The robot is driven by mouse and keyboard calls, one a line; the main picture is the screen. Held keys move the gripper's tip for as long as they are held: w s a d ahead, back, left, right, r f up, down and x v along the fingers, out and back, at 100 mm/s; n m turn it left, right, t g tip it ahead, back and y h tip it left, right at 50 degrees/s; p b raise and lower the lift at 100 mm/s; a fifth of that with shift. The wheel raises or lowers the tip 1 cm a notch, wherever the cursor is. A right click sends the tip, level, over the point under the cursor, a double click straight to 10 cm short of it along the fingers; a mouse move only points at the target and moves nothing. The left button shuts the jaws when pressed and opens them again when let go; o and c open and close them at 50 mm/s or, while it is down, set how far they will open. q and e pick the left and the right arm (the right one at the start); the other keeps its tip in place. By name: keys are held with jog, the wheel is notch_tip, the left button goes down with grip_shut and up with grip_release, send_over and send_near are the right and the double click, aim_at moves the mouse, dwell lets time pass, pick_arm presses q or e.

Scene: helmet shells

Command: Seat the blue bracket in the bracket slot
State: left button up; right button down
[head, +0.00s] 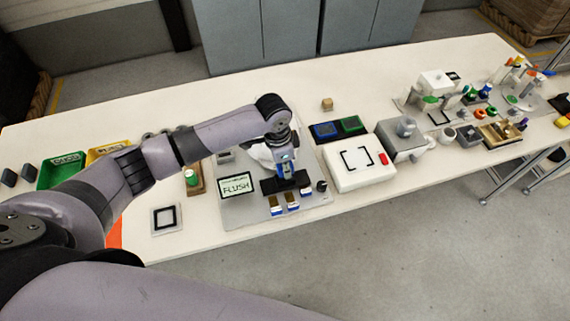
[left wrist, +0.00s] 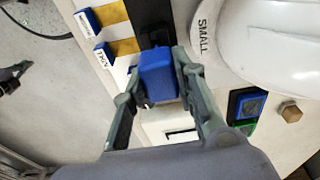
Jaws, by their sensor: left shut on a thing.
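My left gripper (head: 285,168) is over the grey fixture plate (head: 252,212) near the table's front edge. In the left wrist view its two fingers (left wrist: 160,98) are shut on the blue bracket (left wrist: 158,72), one on each side. A black block (head: 299,180) lies under the gripper in the head view. It also shows just beyond the bracket in the left wrist view (left wrist: 150,32). I cannot tell whether the bracket touches it, and the slot itself is hidden. A white helmet shell (left wrist: 275,45) is to the right of the bracket. My right gripper is out of view.
A sign reading FLUSH (head: 236,187) stands on the plate's left. Bare table lies behind.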

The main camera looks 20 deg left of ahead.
pick_arm(q)
jog(key=shift+p, duration=0.4)
dwell(0.8)
jog(key=shift+s+f+b, duration=0.1)
jog(key=shift+f+b, duration=0.4)
jog(key=shift+f, duration=1)
dwell(2.0)
jog(key=o, duration=1)
jog(key=shift+o, duration=0.2)
jog(key=r, duration=0.8)
jog(key=a+r, duration=0.1)
jog(key=r, duration=0.3)
jog(key=shift+s+a, duration=0.1)
jog(key=shift+s, duration=0.25)
